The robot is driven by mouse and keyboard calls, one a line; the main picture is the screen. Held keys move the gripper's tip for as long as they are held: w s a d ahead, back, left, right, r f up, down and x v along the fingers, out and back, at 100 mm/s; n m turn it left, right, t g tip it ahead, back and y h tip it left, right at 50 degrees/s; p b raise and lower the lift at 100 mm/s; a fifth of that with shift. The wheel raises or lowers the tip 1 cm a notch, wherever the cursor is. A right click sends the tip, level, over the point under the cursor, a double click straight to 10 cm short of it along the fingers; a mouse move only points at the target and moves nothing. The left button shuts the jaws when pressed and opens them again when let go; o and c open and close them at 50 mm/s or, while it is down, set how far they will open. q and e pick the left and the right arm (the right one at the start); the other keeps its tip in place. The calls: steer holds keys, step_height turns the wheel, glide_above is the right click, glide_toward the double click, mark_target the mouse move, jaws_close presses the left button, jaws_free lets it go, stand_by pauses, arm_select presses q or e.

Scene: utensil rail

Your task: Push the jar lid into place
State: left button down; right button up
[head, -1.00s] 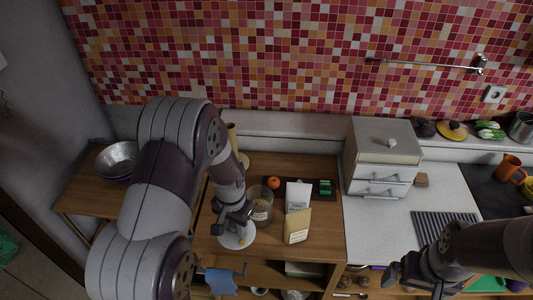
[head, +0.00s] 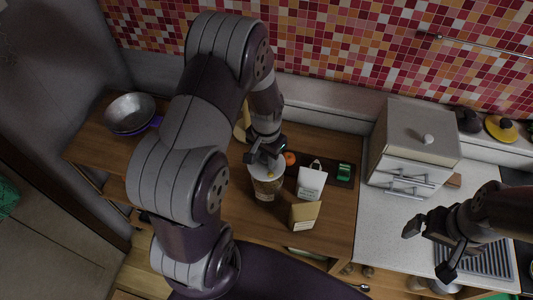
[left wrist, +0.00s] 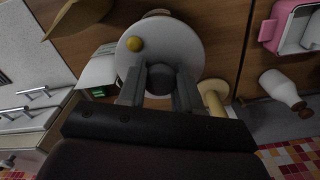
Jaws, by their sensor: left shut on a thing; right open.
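The jar (head: 267,188) is clear with tan contents and a label, and stands upright on the wooden counter. The lid (left wrist: 190,35) is a white disc with a small yellow ball on it and a dark grey knob. My left gripper (head: 263,155) is shut on the lid's knob, and the left wrist view shows the knob between the fingers (left wrist: 158,85). The lid (head: 258,172) is over the jar's mouth; I cannot tell whether it is seated. The lid hides most of the jar in the left wrist view. My right gripper (head: 429,250) is open and empty at the right.
Right of the jar stand a white bag-like packet (head: 312,183) and a tan box (head: 304,215). An orange fruit (head: 290,158) and a green item (head: 344,172) are behind. A white drawer unit (head: 412,150) is further right; metal bowls (head: 130,112) are far left.

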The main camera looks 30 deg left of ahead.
arm_select(q)
steer(key=shift+w+f+b, duration=0.65)
steer(key=shift+w+f, duration=0.1)
steer(key=shift+f, duration=0.3)
steer(key=f, duration=0.1)
steer(key=f+b, duration=0.1)
steer(key=b, duration=0.1)
steer(key=shift+s+f, duration=0.25)
steer(key=shift+f, duration=0.15)
steer(key=shift+s+f+b, duration=0.15)
steer(key=shift+f+b, duration=0.2)
steer(key=shift+b, duration=0.05)
steer(key=shift+w+f, duration=0.25)
steer(key=shift+f, duration=0.05)
arm_select(e)
steer(key=f, duration=0.2)
steer(key=w+f, duration=0.1)
steer(key=f, duration=0.1)
steer(key=shift+w+f, duration=0.2)
arm_select(q)
steer(key=shift+s, duration=0.15)
arm_select(e)
steer(key=shift+s, duration=0.2)
arm_select(q)
steer(key=shift+f, duration=0.1)
arm_select(e)
steer(key=shift+w+f, duration=0.1)
steer(key=shift+w, duration=0.05)
